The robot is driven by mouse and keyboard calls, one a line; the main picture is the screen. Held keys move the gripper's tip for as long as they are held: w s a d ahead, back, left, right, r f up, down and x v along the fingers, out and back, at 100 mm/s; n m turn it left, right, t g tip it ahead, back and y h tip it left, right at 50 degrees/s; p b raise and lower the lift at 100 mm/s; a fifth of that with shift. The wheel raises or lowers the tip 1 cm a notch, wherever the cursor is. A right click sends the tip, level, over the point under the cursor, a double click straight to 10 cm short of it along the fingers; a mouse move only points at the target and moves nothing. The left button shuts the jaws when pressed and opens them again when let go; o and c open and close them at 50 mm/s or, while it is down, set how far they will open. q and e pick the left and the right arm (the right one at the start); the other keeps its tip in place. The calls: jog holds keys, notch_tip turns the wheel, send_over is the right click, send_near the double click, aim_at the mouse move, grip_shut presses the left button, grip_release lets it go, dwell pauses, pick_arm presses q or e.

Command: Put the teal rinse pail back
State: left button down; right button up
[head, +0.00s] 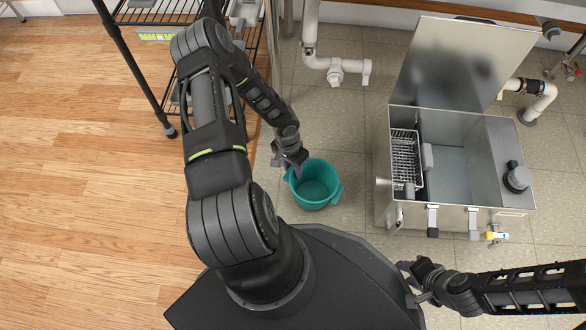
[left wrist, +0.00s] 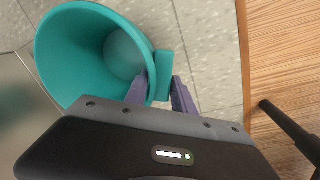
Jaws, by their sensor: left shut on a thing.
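The teal rinse pail (head: 316,187) is upright and empty in the head view, over the grey tiles to the left of the steel box. I cannot tell whether its base touches the floor. My left gripper (head: 293,170) is at its upper left rim. In the left wrist view the pail (left wrist: 75,50) shows its open mouth, and the two purple fingers of my left gripper (left wrist: 160,95) are shut on its side tab, one on each side. My right gripper (head: 409,280) is at the lower right of the head view, away from the pail; its jaw opening is unclear.
An open steel box (head: 463,165) with a wire basket (head: 405,158) and raised lid (head: 465,60) stands on the right. A black wire rack (head: 160,15) stands at the upper left. White pipes (head: 320,62) run at the back. Tiles between pail and box are clear.

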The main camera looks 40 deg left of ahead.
pick_arm(q)
jog(key=shift+f, duration=0.2)
jog(key=c, duration=1.1)
grip_release()
jog(key=shift+r, duration=0.1)
jog(key=shift+o, duration=0.2)
jog(key=shift+r, duration=0.1)
notch_tip(320, 180, up, 12)
jog(key=a+p, duration=0.1)
jog(key=p, duration=0.4)
jog(key=shift+a, duration=0.2)
